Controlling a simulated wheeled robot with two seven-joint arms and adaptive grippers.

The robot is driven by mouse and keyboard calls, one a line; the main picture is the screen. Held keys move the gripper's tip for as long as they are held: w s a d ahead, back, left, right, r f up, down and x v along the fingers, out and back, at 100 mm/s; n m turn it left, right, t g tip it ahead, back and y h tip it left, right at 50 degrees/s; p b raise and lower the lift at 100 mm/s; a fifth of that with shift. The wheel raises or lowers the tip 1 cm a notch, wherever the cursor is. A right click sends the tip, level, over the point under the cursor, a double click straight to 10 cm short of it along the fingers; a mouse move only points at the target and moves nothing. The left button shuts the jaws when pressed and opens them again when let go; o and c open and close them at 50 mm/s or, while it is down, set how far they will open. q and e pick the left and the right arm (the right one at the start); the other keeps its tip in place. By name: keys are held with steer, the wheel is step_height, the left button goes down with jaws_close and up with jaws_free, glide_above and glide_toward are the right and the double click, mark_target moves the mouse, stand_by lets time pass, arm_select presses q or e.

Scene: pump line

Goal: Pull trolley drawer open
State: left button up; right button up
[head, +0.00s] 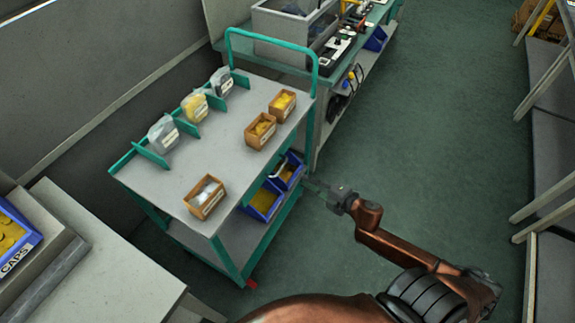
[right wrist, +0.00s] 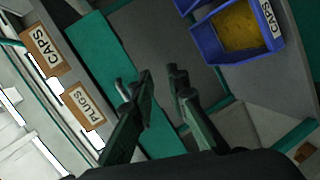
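The trolley (head: 228,133) has a grey top and teal frame, and stands left of centre in the head view. Blue bins of yellow parts (head: 263,203) show below its top on the right side. My right gripper (head: 318,188) is just right of these bins. In the right wrist view, its two fingers (right wrist: 160,74) are apart with nothing visible between them. A teal panel (right wrist: 108,62) lies beyond the left finger, with a small pale handle-like piece (right wrist: 121,88) close to that finger. I cannot tell whether they touch. My left gripper is out of view.
Small brown boxes (head: 260,131) and bagged parts (head: 163,133) stand on the trolley top. A workbench (head: 340,75) is behind it, and a grey table (head: 105,265) at front left. Green floor (head: 430,120) is clear to the right, up to a rack.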

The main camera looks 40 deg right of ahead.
mark_target(282, 166)
step_height(282, 166, up, 7)
steer(key=w+a+n+y+p, duration=0.1)
steer(key=w+a+n+y, duration=0.15)
steer(key=n, duration=0.25)
arm_select(q)
steer(key=shift+s+a+f+b, duration=0.25)
steer(key=shift+s+b, duration=0.25)
steer(key=shift+s+a+f+b, duration=0.2)
steer(key=shift+s+b, duration=0.25)
steer(key=shift+s, duration=0.05)
arm_select(e)
steer(key=shift+y, duration=0.45)
steer(key=shift+a+x, duration=0.15)
steer(key=shift+x, duration=1.55)
steer(key=shift+a+x, duration=0.1)
steer(key=shift+x, duration=1.65)
steer(key=shift+s, duration=0.1)
steer(key=shift+c, duration=0.4)
jaws_close()
